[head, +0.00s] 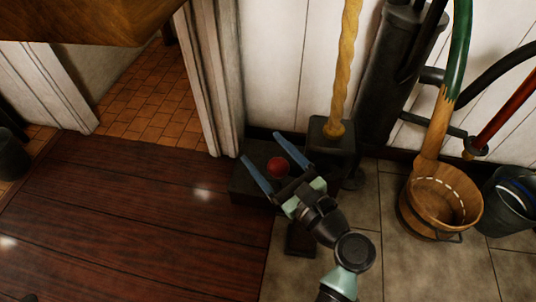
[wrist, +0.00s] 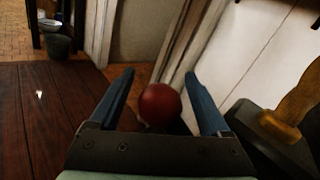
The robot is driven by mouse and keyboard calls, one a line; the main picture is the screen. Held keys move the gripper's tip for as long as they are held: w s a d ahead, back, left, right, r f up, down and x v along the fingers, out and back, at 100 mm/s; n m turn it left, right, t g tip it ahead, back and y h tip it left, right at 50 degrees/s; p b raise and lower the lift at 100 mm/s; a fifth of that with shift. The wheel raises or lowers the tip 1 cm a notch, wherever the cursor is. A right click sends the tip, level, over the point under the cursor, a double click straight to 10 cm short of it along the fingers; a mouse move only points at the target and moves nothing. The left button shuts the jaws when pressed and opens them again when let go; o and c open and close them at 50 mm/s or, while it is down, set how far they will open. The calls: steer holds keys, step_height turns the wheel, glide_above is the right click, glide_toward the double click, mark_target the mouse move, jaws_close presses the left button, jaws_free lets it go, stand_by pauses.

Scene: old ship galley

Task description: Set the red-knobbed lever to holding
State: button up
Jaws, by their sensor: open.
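The red knob (head: 278,168) of the lever shows in the head view between the two blue fingers of my gripper (head: 275,168). In the wrist view the red knob (wrist: 160,104) also sits between the fingertips of my gripper (wrist: 165,80), with a gap on each side. My gripper is open and not closed on it. The lever's shaft is hidden behind the knob and my gripper. A dark box-like base (head: 250,185) lies under the knob beside the wall. No position markings can be read.
A dark block with a yellow twisted rope (head: 345,70) stands close to the right of my gripper. A black cylinder (head: 395,70), a wooden bucket (head: 415,205) and a dark bucket (head: 512,200) are further right. The door frame (head: 209,80) is behind left. The wooden floor (head: 130,215) at left is clear.

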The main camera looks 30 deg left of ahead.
jaws_close()
stand_by(0.4)
